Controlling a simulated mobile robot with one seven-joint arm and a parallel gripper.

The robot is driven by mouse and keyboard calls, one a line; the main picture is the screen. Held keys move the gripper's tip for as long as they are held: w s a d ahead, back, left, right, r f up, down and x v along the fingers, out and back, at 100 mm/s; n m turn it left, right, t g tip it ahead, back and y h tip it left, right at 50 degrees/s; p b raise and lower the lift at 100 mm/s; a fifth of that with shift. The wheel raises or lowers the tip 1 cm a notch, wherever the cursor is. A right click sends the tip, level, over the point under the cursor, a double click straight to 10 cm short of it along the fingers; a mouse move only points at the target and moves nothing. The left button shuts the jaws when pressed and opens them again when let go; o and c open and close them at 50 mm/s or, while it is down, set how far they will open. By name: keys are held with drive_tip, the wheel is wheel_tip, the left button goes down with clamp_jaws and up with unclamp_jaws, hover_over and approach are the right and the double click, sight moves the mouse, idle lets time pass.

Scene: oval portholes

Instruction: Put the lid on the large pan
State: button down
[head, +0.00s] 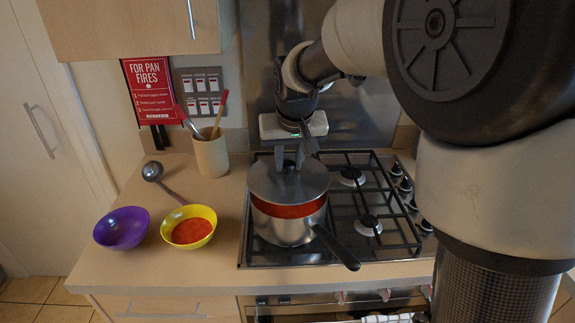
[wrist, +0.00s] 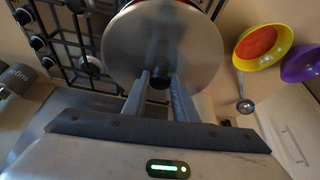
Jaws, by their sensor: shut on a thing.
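The large pan (head: 284,231) is a steel saucepan with a black handle, standing on the left side of the hob. Red contents show inside its rim, and a red strip of them also shows in the wrist view (wrist: 212,6). The round steel lid (head: 288,184) is over the pan, a little back from the rim nearest the head camera; I cannot tell whether it touches the pan. My gripper (head: 290,160) is above the lid with its fingers shut on the lid's dark knob. In the wrist view, the lid (wrist: 165,40) lies between and beyond my fingers (wrist: 160,85).
A yellow bowl (head: 206,212) with red contents and an empty purple bowl (head: 121,229) stand left of the hob (head: 372,258). A ladle (head: 153,172) and a utensil pot (head: 212,156) are behind them. The pan's handle (head: 337,248) points front right. The hob's right side is free of pans.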

sight(289, 175)
drive_tip(key=shift+f, duration=2.1)
drive_tip(key=shift+f+b, duration=0.25)
drive_tip(key=shift+b, duration=0.05)
drive_tip(key=c, duration=1.4)
unclamp_jaws()
drive_tip(key=shift+c, duration=0.2)
